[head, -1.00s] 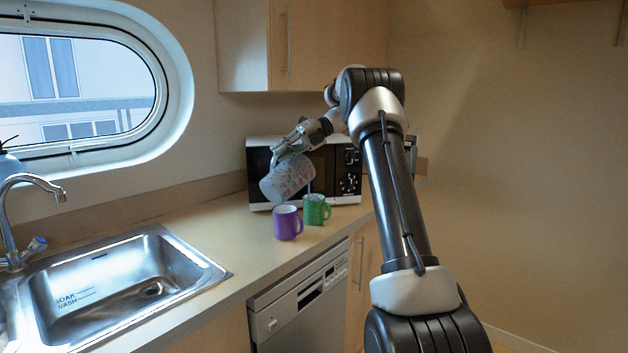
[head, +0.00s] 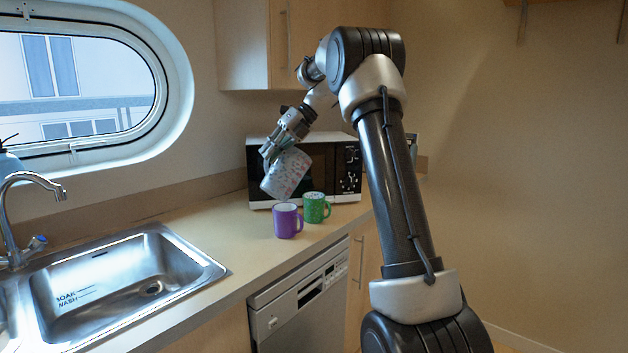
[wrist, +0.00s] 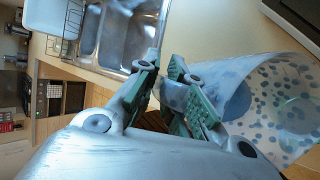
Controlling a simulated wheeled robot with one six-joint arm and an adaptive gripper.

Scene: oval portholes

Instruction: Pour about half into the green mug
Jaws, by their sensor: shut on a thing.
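My gripper (head: 268,154) is shut on a pale jug (head: 286,174) with a small speckled pattern. The jug is held tilted above and behind the mugs, apart from them, and no stream shows from it. The green mug (head: 314,209) stands upright on the counter, with something pale inside near its rim; the exact level is hard to tell. The purple mug (head: 287,222) stands upright just left of it and nearer. In the wrist view, my gripper's green-padded fingers (wrist: 176,92) are at the side of the spotted jug (wrist: 275,98); the mugs are not seen there.
A microwave (head: 347,172) stands on the counter (head: 205,225) behind the mugs. A steel sink (head: 120,285) with a tap (head: 35,180) is at the left. A dishwasher (head: 298,305) is below the counter. Free counter lies between sink and mugs.

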